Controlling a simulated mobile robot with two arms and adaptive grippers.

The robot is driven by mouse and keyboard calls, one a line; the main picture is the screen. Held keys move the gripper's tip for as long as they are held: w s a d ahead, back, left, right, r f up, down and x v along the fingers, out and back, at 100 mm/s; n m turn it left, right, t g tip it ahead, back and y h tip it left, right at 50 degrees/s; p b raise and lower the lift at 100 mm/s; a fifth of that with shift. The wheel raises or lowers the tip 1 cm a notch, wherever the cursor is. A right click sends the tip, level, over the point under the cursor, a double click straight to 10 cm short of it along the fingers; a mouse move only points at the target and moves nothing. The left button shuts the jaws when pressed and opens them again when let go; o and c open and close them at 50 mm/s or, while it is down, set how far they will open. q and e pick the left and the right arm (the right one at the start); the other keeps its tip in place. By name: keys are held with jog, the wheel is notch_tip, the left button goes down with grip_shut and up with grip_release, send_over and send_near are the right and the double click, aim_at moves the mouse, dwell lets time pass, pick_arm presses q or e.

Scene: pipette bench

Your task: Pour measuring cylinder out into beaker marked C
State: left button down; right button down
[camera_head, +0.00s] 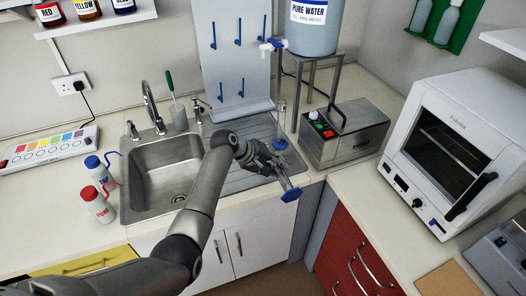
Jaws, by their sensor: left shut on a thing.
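My left gripper (275,166) reaches in over the right end of the sink's drainboard. It is shut on the measuring cylinder, whose blue foot (290,195) sticks out past the fingers toward the front counter edge. The cylinder looks tilted, and most of its body is hidden by the fingers, so I cannot tell what it holds. A second blue-footed clear piece (280,143) shows just behind the gripper, below the water tap. No beaker marked C is in view. My right gripper is not in view.
The steel sink (165,170) lies left of the gripper. A pure water tank (313,25) on a stand and a grey water bath (343,135) are behind and right. An oven (450,145) stands at right. Red and blue wash bottles (97,205) stand left of the sink.

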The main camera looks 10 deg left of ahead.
pick_arm(q)
jog(key=shift+r, duration=0.2)
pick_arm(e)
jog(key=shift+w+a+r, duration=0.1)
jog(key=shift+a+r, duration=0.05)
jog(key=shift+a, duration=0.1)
